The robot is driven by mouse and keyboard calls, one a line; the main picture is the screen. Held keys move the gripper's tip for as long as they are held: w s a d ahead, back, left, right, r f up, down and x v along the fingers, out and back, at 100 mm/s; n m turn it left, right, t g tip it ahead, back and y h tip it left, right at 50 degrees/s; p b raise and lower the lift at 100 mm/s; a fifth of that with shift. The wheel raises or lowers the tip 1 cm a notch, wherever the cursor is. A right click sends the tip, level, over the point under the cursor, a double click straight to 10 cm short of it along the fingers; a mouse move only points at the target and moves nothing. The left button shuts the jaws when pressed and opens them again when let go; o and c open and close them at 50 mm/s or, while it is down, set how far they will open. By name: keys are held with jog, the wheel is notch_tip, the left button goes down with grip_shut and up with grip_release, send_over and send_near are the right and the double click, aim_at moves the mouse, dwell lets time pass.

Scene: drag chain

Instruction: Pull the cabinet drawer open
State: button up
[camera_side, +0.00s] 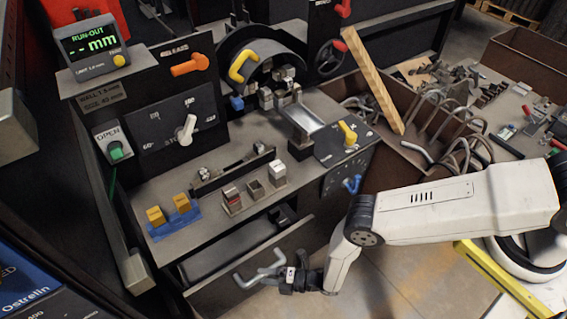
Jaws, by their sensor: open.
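The cabinet drawer (222,283) is low on the front of the grey machine cabinet. Its front panel stands out from the cabinet body, and part of the inside shows behind its top edge. A grey bar handle (246,284) sticks out from the drawer front. My gripper (280,276) is open at the right part of the handle, with its dark fingers close to the bar. I cannot tell whether the bar lies between the fingers or whether they touch it.
On the cabinet top are yellow blocks on a blue tray (188,229) and several small metal blocks (254,189). A yellow rail (497,280) runs along the floor at right. A bin of bent rods (440,150) stands behind my arm. Floor before the drawer looks clear.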

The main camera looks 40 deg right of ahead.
jog(key=shift+x, duration=1)
grip_shut()
dwell(0.9)
